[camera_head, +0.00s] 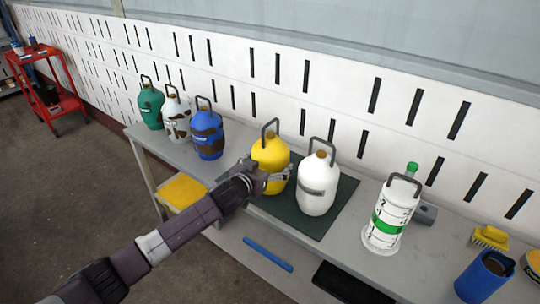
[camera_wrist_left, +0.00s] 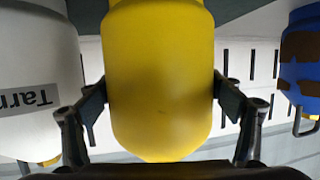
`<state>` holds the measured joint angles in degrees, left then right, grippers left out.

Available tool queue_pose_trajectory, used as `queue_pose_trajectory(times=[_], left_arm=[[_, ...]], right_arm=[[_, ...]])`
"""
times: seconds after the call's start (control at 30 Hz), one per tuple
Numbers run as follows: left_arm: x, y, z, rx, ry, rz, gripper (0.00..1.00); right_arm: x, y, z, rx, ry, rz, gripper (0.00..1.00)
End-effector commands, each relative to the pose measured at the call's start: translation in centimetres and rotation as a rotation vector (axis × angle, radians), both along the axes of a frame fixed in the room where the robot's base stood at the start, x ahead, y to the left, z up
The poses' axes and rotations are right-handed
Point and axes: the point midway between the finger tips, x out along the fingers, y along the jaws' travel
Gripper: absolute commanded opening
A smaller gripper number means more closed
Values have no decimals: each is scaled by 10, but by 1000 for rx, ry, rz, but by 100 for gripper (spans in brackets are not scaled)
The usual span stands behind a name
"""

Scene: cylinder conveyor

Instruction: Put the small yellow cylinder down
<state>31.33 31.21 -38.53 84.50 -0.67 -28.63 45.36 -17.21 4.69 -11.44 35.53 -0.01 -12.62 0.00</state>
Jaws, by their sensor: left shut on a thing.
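The small yellow cylinder (camera_head: 269,153) stands upright at the left part of a dark green mat (camera_head: 285,216) on the grey bench. It has a dark carrying handle on top. My left gripper (camera_head: 277,176) is shut on its body, with one finger on each side. In the left wrist view the yellow cylinder (camera_wrist_left: 160,80) fills the middle, between the two fingers (camera_wrist_left: 160,115). Its base looks to be on or very near the mat; I cannot tell whether it touches. My right gripper is in neither view.
A white cylinder (camera_head: 318,186) stands close by on the mat's right. Blue (camera_head: 207,135), patterned white (camera_head: 176,120) and green (camera_head: 150,107) cylinders stand left on the bench. A white-and-green device (camera_head: 389,220) and a blue cup (camera_head: 484,276) are right. A slotted wall rises behind.

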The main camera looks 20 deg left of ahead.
Motion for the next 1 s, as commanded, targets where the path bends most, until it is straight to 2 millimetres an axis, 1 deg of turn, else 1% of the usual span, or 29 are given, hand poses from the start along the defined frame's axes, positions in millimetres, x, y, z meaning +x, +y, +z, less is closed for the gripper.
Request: queue_pose_trajectory(times=[0.1,0.43,0.47,0.5,0.6,0.9,1.0], left_arm=[[2,-1,-3,-2,-13,-3,27],[2,-1,-6,-2,-14,-3,27],[0,0,-12,0,-1,0,87],[0,0,-12,1,-1,0,91],[0,0,-12,1,-1,0,100],[0,0,-9,1,-2,0,100],[-5,1,-9,0,-2,-1,100]], right_arm=[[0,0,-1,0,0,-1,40],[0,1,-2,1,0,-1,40],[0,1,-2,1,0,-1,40],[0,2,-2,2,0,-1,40],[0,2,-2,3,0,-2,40],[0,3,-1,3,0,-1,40],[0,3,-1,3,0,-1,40]])
